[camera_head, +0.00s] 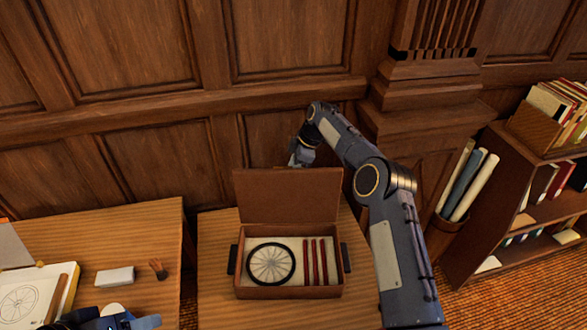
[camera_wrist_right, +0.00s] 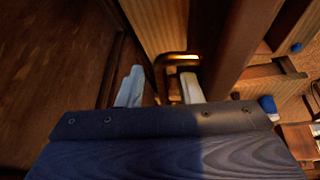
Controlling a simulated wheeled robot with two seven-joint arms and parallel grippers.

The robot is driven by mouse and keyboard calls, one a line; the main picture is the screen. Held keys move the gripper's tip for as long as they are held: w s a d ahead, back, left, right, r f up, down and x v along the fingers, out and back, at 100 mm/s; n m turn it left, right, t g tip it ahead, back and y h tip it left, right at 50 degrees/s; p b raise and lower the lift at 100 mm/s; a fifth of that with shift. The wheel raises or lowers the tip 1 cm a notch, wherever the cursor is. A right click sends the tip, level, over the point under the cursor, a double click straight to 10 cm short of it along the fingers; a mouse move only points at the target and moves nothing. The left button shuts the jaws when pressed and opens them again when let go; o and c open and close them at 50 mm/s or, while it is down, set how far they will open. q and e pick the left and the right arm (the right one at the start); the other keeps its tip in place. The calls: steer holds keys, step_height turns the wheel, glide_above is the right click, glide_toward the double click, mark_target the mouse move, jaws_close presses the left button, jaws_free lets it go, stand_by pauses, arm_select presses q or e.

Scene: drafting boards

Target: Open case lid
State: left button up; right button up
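The brown case (camera_head: 290,292) stands on the right-hand table with its lid (camera_head: 288,196) raised, roughly upright at the back. Inside are a spoked wheel-like disc (camera_head: 271,263) and several dark red rods (camera_head: 315,262) on a pale lining. My right gripper (camera_head: 298,158) is above and behind the lid's top edge. In the right wrist view its fingers (camera_wrist_right: 160,88) are apart, with a dark handle-like piece (camera_wrist_right: 178,58) showing beyond and between them; I cannot tell whether they touch it. My left gripper (camera_head: 138,322) is at the bottom left, partly cut off.
The left table (camera_head: 120,240) holds a white block (camera_head: 115,276), a small brown item (camera_head: 158,269) and drawing sheets (camera_head: 20,300). A panelled wall (camera_head: 290,110) stands close behind. A bin of rolled papers (camera_head: 445,235) and a bookshelf (camera_head: 490,200) are at the right.

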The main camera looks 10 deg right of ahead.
steer(key=b+v, duration=0.1)
steer(key=v, duration=0.6)
steer(key=shift+s, duration=0.1)
steer(key=shift+d+f, duration=0.1)
